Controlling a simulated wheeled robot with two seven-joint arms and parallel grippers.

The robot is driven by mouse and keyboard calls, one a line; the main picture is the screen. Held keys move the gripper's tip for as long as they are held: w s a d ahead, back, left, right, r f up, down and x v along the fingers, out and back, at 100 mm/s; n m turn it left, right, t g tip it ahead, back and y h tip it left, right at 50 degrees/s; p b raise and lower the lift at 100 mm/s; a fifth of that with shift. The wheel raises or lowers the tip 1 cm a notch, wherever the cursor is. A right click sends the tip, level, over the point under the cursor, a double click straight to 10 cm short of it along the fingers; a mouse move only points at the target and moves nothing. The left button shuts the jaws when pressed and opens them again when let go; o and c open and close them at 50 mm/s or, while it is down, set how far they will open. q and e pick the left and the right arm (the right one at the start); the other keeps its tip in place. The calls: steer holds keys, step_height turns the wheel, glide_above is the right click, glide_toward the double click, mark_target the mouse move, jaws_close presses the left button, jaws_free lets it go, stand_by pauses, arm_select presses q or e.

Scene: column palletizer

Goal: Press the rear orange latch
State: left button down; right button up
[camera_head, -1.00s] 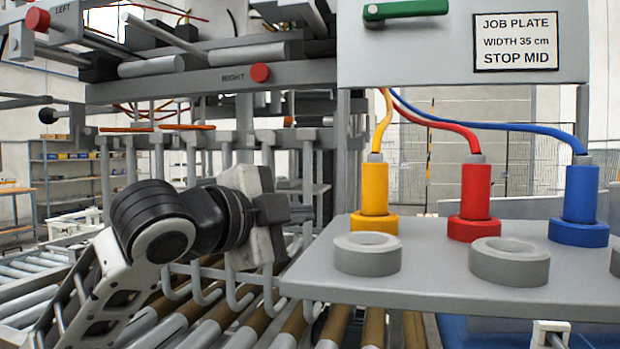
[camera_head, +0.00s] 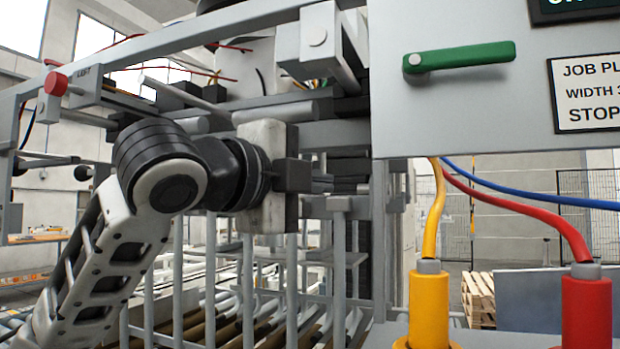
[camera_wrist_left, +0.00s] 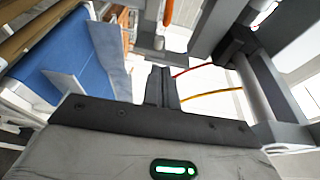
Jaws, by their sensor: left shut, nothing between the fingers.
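My left gripper (camera_head: 297,176) points right in the head view, in front of the grey frame's upper beams. Its short dark fingers are shut with nothing between them. They also show together in the left wrist view (camera_wrist_left: 161,86), with open space and blurred machine parts beyond. My right gripper is not in view.
A grey cabinet with a green handle (camera_head: 459,57) stands right of my left gripper. Below it are a yellow plug (camera_head: 429,305) and a red plug (camera_head: 586,310) with cables. A red knob (camera_head: 56,84) is at the left. Upright grey bars and rollers lie below.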

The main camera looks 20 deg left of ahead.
arm_select(q)
steer(key=w+a+p, duration=0.1)
steer(key=w+p, duration=0.1)
steer(key=w, duration=0.4)
steer(key=shift+p, duration=0.35)
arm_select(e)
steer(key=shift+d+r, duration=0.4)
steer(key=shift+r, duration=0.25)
arm_select(q)
steer(key=shift+a, duration=0.1)
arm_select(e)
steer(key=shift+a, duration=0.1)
arm_select(q)
steer(key=shift+a, duration=0.1)
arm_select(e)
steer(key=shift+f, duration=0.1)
